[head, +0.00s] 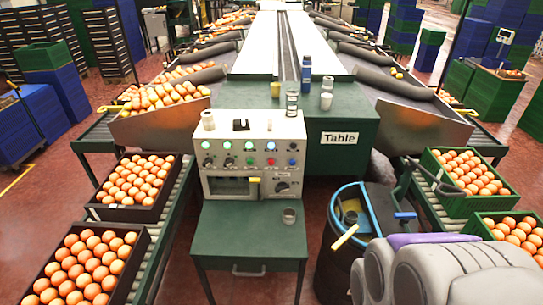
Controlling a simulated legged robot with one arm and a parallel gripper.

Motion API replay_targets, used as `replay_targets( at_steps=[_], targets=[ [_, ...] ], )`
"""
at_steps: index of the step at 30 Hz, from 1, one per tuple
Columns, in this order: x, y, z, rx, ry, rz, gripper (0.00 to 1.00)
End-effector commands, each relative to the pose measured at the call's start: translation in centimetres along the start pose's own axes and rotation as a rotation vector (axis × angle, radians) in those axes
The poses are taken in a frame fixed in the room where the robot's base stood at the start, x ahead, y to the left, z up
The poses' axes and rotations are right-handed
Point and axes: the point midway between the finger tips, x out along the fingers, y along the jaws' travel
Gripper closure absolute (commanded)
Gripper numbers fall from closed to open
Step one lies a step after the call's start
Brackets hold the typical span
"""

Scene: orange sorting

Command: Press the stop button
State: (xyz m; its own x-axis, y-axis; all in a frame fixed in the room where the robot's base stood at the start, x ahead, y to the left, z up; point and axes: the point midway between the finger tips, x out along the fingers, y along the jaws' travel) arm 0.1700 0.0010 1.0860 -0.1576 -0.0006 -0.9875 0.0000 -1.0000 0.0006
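The control panel (252,142) is a pale box with rows of small lights, buttons and knobs, standing in the middle in front of the green machine. The labels are too small to read, so I cannot tell which one is marked stop. A dark knob (283,186) is at the lower right of the panel. I cannot make out my gripper in this view.
Crates of oranges (143,213) line the left conveyor, and green crates (441,187) the right. A blue-rimmed bin (331,215) stands right of the table. Bare floor shows at lower left.

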Motion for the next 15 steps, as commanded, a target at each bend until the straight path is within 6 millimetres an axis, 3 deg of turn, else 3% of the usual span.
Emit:
replay_targets(
  at_steps=[8, 15],
  targets=[
    [0.00, 0.00, 0.00, 0.000, 0.000, 0.000, 1.00],
    [0.00, 0.00, 0.00, 0.000, 0.000, 0.000, 1.00]
  ],
)
